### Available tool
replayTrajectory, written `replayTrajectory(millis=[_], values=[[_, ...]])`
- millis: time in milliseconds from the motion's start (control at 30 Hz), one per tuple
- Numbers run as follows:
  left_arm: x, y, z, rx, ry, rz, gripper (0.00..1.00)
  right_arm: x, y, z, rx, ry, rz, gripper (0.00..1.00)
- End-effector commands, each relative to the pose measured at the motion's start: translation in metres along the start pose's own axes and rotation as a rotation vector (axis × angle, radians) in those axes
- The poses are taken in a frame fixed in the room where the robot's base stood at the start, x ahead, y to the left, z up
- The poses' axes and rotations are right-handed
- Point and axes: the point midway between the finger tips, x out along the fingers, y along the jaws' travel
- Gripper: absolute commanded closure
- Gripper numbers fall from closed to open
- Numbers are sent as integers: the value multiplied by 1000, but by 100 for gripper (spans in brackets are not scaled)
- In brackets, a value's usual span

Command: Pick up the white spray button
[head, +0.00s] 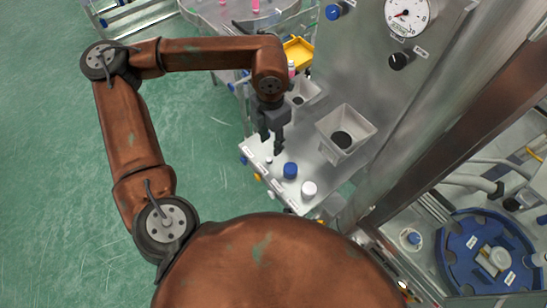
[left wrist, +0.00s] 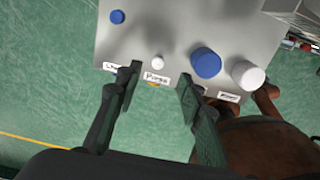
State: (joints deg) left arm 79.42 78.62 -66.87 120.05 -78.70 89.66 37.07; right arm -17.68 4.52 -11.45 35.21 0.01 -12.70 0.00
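A small white round piece (left wrist: 157,62), which looks like the spray button, stands on the metal worktop near its labelled edge in the left wrist view. It shows as a small white spot (head: 268,161) in the head view. My left gripper (head: 271,143) points down above the worktop, close to this piece. In the left wrist view, the fingers of my left gripper (left wrist: 158,79) are open and empty, and the white piece appears between and just beyond their tips. The exact height gap cannot be told. My right gripper is not in view.
On the worktop, a larger blue cap (head: 290,170) and larger white cap (head: 309,189) stand to the right. A small blue piece (left wrist: 117,16) is farther back. A grey funnel (head: 345,134) and a gauge panel (head: 408,14) are behind. Green floor lies left.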

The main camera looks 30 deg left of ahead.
Motion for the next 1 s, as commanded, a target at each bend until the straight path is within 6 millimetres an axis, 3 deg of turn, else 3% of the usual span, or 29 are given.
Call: replayTrajectory(millis=[233, 633, 1000], values=[[24, -3, 3, 11, 3, 0, 65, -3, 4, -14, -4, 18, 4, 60], [73, 0, -3, 12, 2, -1, 65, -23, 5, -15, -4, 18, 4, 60], [80, 1, -4, 9, 0, -1, 68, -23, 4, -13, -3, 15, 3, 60]])
